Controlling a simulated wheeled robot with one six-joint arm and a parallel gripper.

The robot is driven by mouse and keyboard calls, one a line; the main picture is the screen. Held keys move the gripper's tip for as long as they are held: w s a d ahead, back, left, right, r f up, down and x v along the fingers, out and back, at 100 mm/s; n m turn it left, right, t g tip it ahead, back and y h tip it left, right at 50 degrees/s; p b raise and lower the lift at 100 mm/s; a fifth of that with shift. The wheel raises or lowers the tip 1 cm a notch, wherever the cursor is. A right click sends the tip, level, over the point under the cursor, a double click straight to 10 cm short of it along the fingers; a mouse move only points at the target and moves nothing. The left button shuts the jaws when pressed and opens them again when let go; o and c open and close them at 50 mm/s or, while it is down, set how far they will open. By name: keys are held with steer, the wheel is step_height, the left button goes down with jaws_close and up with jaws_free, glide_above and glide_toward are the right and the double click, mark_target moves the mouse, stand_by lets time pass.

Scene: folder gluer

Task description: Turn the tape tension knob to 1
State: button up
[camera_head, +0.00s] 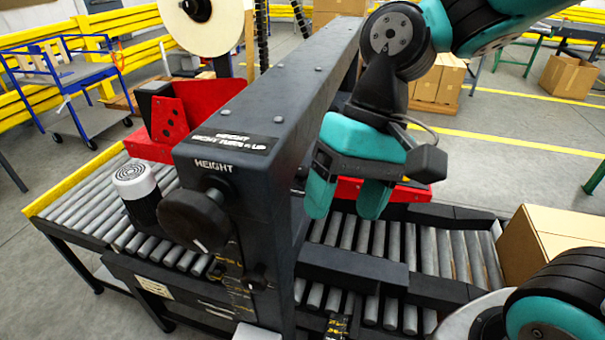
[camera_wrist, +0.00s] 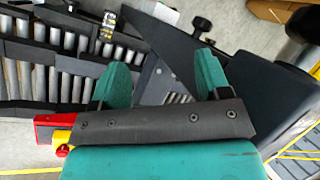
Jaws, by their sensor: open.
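A large black round knob (camera_head: 195,220) sits on the front of the dark machine column under a "HEIGHT" label. A smaller black knob (camera_head: 257,278) sits below it to the right. I cannot read a tape tension label or scale, so I cannot tell whether this smaller one is the tape tension knob or where it is set. My gripper (camera_head: 345,208) is right of the column, fingers pointing down, apart from both knobs. In the wrist view my gripper (camera_wrist: 160,65) is open, with nothing between its teal fingers. A small dark knob (camera_wrist: 201,25) shows beyond the right finger.
The dark column and its long beam (camera_head: 255,100) stand left of my gripper. Roller conveyors (camera_head: 430,255) run below on both sides. A cardboard box (camera_head: 550,240) sits at the right. Red guides (camera_head: 190,105) and a white-topped black cylinder (camera_head: 135,185) are at the left.

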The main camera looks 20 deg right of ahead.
steer(key=s+f+n+t+b, duration=0.1)
steer(key=s+n+t+b, duration=0.1)
steer(key=s+n, duration=0.35)
steer(key=w+d+f+m+t+h+p, duration=0.35)
steer(key=w+d+m+p, duration=0.3)
steer(key=w+d, duration=0.7)
steer(key=m+y, duration=0.9)
steer(key=m, duration=0.6)
glide_toward(305, 169)
steer(key=s+d+r, duration=0.1)
steer(key=d+r, duration=0.1)
steer(key=d, duration=0.2)
steer(key=d+f+m+y, duration=0.1)
steer(key=d+m+y, duration=0.2)
steer(key=d+m, duration=0.2)
steer(key=shift+g+y, duration=0.25)
steer(key=p+x, duration=0.5)
steer(key=x, duration=1.1)
steer(key=shift+a+f, duration=0.15)
steer(key=shift+w+a+f, duration=0.15)
steer(key=shift+a+f, duration=0.15)
steer(key=shift+a, duration=0.15)
